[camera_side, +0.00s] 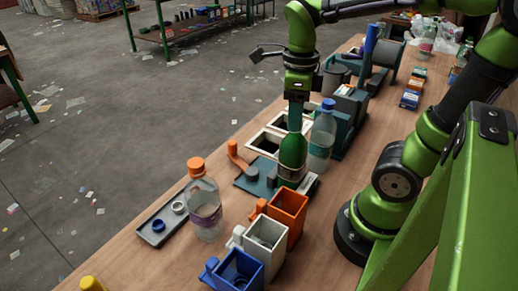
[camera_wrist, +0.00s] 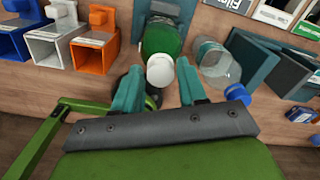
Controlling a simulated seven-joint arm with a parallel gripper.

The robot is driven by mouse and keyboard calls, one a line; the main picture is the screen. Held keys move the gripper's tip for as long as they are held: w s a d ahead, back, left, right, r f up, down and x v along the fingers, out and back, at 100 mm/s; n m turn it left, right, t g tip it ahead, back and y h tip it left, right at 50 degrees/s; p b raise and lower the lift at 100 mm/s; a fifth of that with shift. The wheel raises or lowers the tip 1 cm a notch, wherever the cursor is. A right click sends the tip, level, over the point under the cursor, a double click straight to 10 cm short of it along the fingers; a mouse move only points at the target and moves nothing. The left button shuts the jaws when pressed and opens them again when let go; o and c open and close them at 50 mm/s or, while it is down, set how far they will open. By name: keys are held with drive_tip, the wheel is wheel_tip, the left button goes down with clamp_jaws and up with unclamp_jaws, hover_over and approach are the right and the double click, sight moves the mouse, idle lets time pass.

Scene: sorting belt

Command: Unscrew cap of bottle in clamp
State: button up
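A green bottle (camera_side: 292,158) with a pale label stands upright at a dark teal clamp fixture (camera_side: 254,183) with an orange handle (camera_side: 238,155). In the wrist view the green bottle (camera_wrist: 161,37) points its white cap (camera_wrist: 160,71) towards me. My gripper (camera_side: 295,122) is directly above the bottle, pointing down. In the wrist view my gripper (camera_wrist: 160,76) is open, its two teal fingers on either side of the cap with a visible gap at each side. In the side view the fingers hide the cap. How the clamp jaws grip the bottle is not clear.
A clear bottle (camera_side: 321,141) with a blue cap stands close on the right of the green one. Another clear bottle (camera_side: 205,213) with an orange cap stands left. Orange (camera_side: 289,207), white (camera_side: 262,243) and blue (camera_side: 238,266) bins stand in front. A grey tray (camera_side: 151,236) holds small parts.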

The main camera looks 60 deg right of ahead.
drive_tip(key=c, duration=0.7)
drive_tip(key=n, duration=0.5)
drive_tip(key=n, duration=0.5)
idle(0.3)
drive_tip(key=shift+r+n, duration=0.1)
drive_tip(key=shift+n, duration=0.9)
drive_tip(key=n, duration=0.3)
drive_tip(key=shift+n, duration=0.3)
